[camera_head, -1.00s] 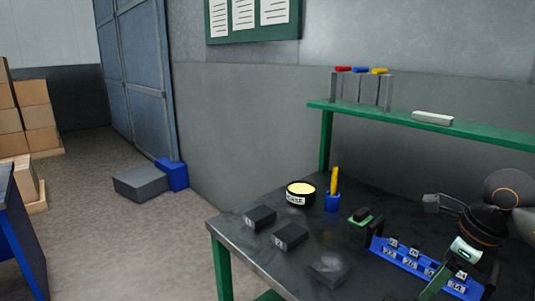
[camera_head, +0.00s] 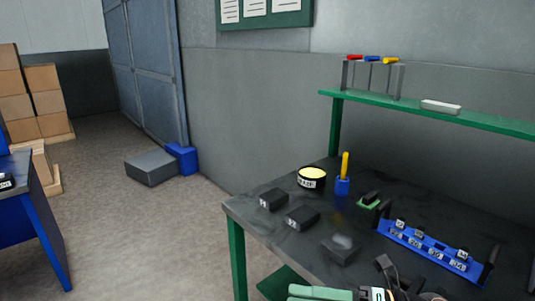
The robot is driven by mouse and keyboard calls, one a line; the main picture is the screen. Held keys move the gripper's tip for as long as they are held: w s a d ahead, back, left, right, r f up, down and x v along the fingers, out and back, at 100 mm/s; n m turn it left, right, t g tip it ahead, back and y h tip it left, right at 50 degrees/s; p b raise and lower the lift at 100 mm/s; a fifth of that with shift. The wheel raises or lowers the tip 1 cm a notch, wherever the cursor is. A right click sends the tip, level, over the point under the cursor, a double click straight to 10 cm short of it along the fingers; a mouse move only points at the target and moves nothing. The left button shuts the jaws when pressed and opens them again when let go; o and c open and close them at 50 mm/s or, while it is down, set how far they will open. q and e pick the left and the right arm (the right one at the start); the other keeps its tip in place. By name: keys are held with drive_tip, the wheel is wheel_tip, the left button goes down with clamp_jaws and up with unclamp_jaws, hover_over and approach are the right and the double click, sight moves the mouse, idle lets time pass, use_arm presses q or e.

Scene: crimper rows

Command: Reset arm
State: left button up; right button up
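A dark part of what looks like my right arm's gripper (camera_head: 386,268) shows at the bottom, over the workbench's front part. Green and dark links of the same arm lie beside it, cut off by the lower edge. I cannot tell whether its fingers are open or shut, and I see nothing clearly held. My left gripper is not in view. On the dark workbench (camera_head: 258,217) stands a blue rack (camera_head: 425,251) with several small labelled pieces in a row.
Dark blocks (camera_head: 272,199), (camera_head: 302,217), (camera_head: 339,250) lie on the bench's left part. A green shelf (camera_head: 480,122) runs above.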

drive_tip(key=w+d+f+m+t+h+p, duration=0.1)
drive_tip(key=d+f+m+t+h, duration=0.45)
drive_tip(key=m, duration=0.85)
drive_tip(key=d+f+m+t+h+p, duration=0.1)
drive_tip(key=d+f+m+t+h, duration=0.2)
drive_tip(key=f+m+t+h, duration=0.75)
drive_tip(key=s+d+f+m+g, duration=0.2)
drive_tip(key=s+f+m+g, duration=0.8)
drive_tip(key=s+f, duration=0.4)
drive_tip(key=shift+s+f+m, duration=0.3)
drive_tip(key=shift+s+m, duration=0.1)
drive_tip(key=shift+m, duration=0.25)
